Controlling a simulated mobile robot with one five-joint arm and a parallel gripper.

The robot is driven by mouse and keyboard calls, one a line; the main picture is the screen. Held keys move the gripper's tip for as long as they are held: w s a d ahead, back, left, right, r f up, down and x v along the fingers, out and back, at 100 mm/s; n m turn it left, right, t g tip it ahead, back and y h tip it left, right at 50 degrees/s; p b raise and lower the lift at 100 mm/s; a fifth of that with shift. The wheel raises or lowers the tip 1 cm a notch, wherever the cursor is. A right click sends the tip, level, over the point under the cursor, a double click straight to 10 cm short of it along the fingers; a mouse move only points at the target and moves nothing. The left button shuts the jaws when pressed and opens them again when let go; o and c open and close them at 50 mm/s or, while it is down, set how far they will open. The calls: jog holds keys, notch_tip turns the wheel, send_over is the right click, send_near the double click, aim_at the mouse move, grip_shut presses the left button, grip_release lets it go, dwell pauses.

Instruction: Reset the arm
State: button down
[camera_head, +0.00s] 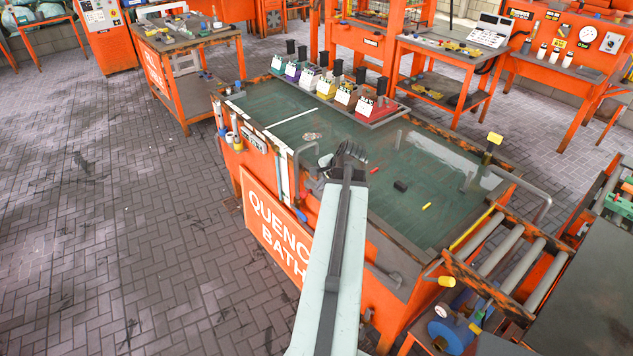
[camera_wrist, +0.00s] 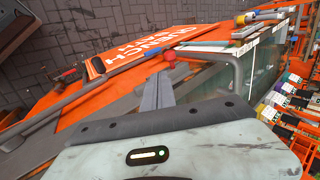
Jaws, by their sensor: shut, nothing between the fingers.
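My arm reaches forward from the bottom of the head view, over the front edge of the orange quench bath (camera_head: 282,238). My gripper (camera_head: 350,152) is at its far end, above the near part of the bath's dark green surface. In the wrist view my gripper (camera_wrist: 158,90) shows its grey fingers together, with nothing between them. The bath's orange side with its white lettering (camera_wrist: 140,50) lies beyond the fingers there. The gripper appears apart from the bath, though its exact height is hard to tell.
A row of coloured boxes with black tops (camera_head: 320,85) stands along the bath's far edge. A bent metal rail (camera_head: 303,160) rises close left of my gripper. A roller conveyor (camera_head: 505,262) adjoins at right. Open brick floor (camera_head: 110,220) lies to the left.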

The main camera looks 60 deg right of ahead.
dwell(0.4)
jog(key=w+a+n+y, duration=0.4)
jog(key=w+a+n, duration=0.3)
jog(key=w+a, duration=1.95)
jog(key=w+a+f+n+g, duration=0.1)
jog(key=a+n, duration=0.3)
jog(key=a, duration=0.9)
jog(key=w+a+f+n+g, duration=0.15)
jog(key=a+n, duration=0.25)
jog(key=a, duration=0.9)
jog(key=s+a+n+g, duration=0.2)
jog(key=s+a+n, duration=0.15)
jog(key=a, duration=0.35)
jog(key=s+n, duration=0.1)
jog(key=s+d+f+n+g, duration=0.1)
jog(key=n, duration=0.1)
jog(key=s+d+n+h, duration=0.1)
jog(key=s, duration=0.1)
jog(key=shift+f+n+g, duration=0.15)
jog(key=shift+n+g, duration=0.1)
